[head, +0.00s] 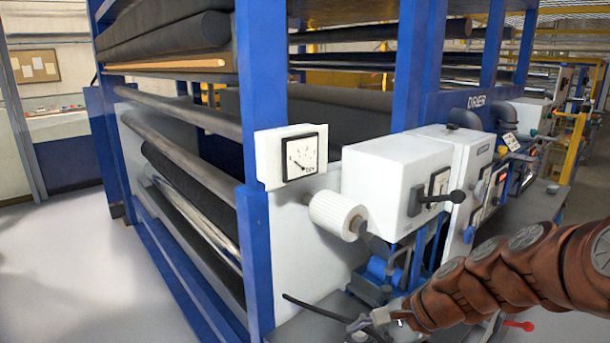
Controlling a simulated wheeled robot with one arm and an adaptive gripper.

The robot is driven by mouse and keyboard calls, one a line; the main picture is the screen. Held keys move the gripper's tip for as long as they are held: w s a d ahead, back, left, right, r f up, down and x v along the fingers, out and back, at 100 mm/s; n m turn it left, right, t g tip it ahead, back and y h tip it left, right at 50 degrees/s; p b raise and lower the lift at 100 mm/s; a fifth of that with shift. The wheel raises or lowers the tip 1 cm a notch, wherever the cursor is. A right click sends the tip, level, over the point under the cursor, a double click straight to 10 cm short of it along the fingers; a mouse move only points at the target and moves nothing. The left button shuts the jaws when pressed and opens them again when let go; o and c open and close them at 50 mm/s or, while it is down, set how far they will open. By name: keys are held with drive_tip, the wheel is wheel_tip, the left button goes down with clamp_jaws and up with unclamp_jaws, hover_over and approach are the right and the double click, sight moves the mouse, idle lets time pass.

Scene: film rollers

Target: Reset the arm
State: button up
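My arm reaches in from the right edge of the head view, in brown-red links. Its end, my gripper (372,322), is low in the picture, in front of the machine's lower part. The gripper is small and partly blends with the machine parts behind it, so I cannot tell whether its fingers are open or shut. I see no object clearly held in it.
A blue-framed roller machine (255,95) fills the middle. White control boxes (395,175), a dial gauge (302,157) and a white ribbed roller (335,213) stick out near the arm. A red-knobbed lever (527,326) is at lower right. Open floor (80,270) lies at left.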

drive_tip(key=s+d+n+g+h, duration=0.1)
drive_tip(key=s+n, duration=0.3)
drive_tip(key=s, duration=0.4)
drive_tip(key=s+d+f+n+g+h, duration=0.1)
drive_tip(key=s+d+n+h, duration=0.2)
drive_tip(key=s, duration=0.5)
drive_tip(key=s+d+n+g+h, duration=0.2)
drive_tip(key=s+d+n+h, duration=0.1)
drive_tip(key=s+n, duration=0.3)
drive_tip(key=shift+s+f+h, duration=0.4)
drive_tip(key=shift+s+h, duration=0.1)
drive_tip(key=shift+s, duration=0.55)
